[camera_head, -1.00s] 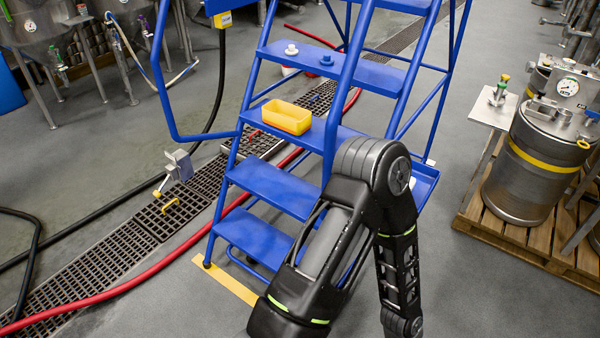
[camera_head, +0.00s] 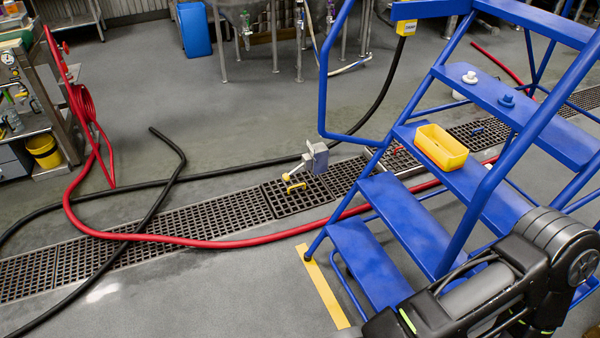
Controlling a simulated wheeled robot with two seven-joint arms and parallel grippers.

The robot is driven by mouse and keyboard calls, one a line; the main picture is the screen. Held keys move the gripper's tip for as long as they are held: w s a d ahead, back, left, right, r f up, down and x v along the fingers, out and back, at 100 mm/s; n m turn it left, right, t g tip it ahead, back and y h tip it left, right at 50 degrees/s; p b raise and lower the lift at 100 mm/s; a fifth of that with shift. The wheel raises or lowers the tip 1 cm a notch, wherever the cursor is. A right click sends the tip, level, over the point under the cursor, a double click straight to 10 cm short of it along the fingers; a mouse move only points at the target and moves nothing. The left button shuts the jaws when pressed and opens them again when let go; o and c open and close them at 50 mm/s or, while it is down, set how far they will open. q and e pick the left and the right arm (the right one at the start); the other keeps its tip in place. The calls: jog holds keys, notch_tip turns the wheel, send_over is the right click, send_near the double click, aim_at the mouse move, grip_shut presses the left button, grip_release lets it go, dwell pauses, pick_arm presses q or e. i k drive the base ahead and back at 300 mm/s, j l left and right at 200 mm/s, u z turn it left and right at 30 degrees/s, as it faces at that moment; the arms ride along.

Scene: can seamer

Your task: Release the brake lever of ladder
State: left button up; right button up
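A blue rolling ladder (camera_head: 400,225) stands at the right of the view, with its steps rising to the upper right. I cannot make out a brake lever on it for certain; its lower right part is hidden behind my black arm. That arm reaches in at the bottom right, in front of the lower steps. Its gripper is outside the view. My other gripper does not show either.
A yellow bin (camera_head: 441,147) sits on one step. A red hose (camera_head: 215,243) and black hoses (camera_head: 160,183) cross the floor along the drain grating (camera_head: 190,222). A grey box with a yellow handle (camera_head: 316,158) stands on the grating.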

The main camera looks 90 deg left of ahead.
aim_at(286, 175)
jog(key=i+j+u, duration=0.15)
jog(key=u, duration=2.95)
